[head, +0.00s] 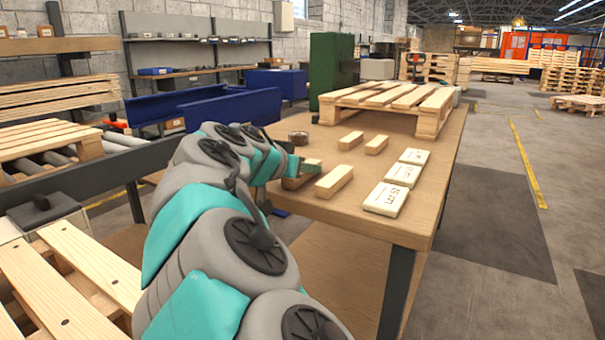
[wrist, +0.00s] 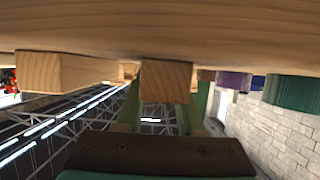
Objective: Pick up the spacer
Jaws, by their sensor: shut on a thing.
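The spacer, a short light-wood block (head: 291,183), lies near the table's left edge in the head view, partly hidden by my gripper (head: 304,167). In the wrist view, which is upside down, the end of the spacer (wrist: 166,80) sits between the green fingers of my gripper (wrist: 162,100). The fingers are shut on it. It appears to be at table-top level; I cannot tell whether it is clear of the surface.
A similar block (head: 334,181) lies just right of the gripper, with two more blocks (head: 350,140) behind. Several white labelled packs (head: 385,199) lie further right. A brown roll (head: 298,138) and a wooden pallet (head: 432,112) stand on the table (head: 440,165).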

